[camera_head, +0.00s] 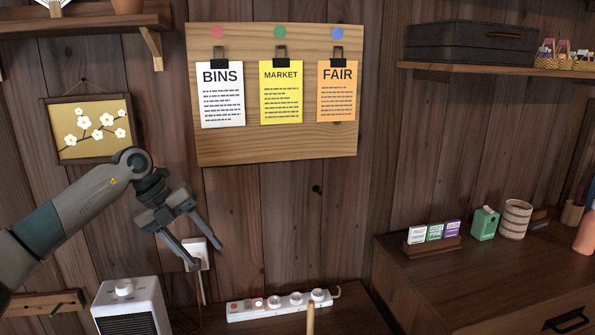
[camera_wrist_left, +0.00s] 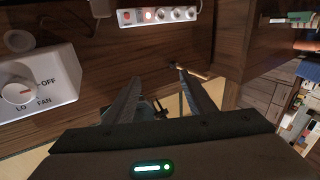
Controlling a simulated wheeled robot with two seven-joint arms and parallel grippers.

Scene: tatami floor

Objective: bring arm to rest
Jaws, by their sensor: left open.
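My left arm comes in from the left in the head view. Its left gripper (camera_head: 206,257) is open, held in front of the plank wall and pointing down and to the right. It overlaps a white wall outlet in the picture. In the left wrist view the two fingers of the left gripper (camera_wrist_left: 158,76) are spread, with nothing held between them. My right gripper shows in neither view.
A white heater (camera_head: 112,296) with a dial stands below my left arm. A power strip (camera_head: 240,312) lies right of it, near a wooden rod (camera_head: 310,319). A notice board (camera_head: 285,145) hangs above. A wooden cabinet (camera_head: 440,285) stands at right.

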